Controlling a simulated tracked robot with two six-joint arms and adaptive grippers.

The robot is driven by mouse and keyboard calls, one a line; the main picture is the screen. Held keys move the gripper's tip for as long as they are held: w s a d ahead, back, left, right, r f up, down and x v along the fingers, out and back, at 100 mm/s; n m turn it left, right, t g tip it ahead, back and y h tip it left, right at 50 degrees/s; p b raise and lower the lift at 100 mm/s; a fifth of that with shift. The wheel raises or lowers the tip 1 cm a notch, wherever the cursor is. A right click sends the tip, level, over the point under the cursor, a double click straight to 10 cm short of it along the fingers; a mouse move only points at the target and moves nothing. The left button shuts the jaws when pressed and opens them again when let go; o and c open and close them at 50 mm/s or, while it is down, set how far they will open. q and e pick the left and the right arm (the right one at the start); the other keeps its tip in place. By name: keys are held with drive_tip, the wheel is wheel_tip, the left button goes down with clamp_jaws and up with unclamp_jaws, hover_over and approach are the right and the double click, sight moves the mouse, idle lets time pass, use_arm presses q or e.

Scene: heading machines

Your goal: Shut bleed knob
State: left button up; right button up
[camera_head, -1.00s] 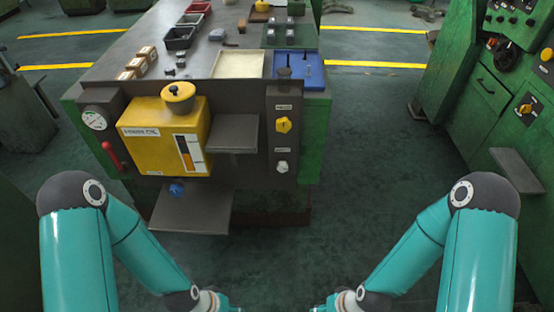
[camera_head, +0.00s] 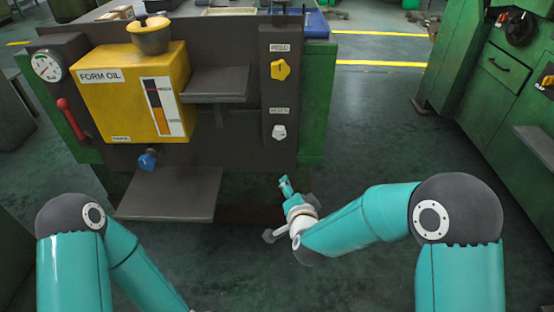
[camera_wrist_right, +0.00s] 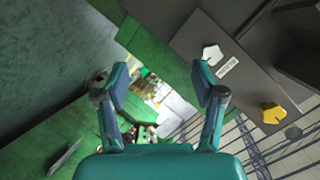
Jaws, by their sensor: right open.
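A dark panel (camera_head: 279,85) on the front of the green machine holds a yellow knob (camera_head: 280,69) above a white knob (camera_head: 279,132). Each has a small label that I cannot read surely. A blue knob (camera_head: 147,160) sits under the yellow oil tank (camera_head: 120,90). Which knob is the bleed knob is unclear. My right gripper (camera_head: 286,188) is below the white knob, apart from the panel. In the right wrist view its fingers (camera_wrist_right: 162,85) are open and empty; the white knob (camera_wrist_right: 213,54) and yellow knob (camera_wrist_right: 273,113) show on the right. My left gripper is out of view.
A grey shelf (camera_head: 216,84) sticks out beside the tank, and a lower grey tray (camera_head: 168,195) juts out left of my right gripper. A red lever (camera_head: 70,118) and gauge (camera_head: 47,66) are at the left. Floor (camera_head: 385,140) is clear to the right.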

sight(278, 136)
drive_tip(key=w+a+r+m+t+h+b, duration=0.2)
drive_tip(key=a+r+m+t+b, duration=0.25)
drive_tip(key=b, duration=0.35)
use_arm(q)
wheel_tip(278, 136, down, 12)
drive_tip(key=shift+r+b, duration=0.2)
drive_tip(key=shift+b, duration=0.25)
use_arm(e)
drive_tip(key=w, duration=1.7)
drive_tip(key=shift+d+r, duration=0.1)
drive_tip(key=shift+r, duration=0.1)
drive_tip(key=shift+c, duration=0.2)
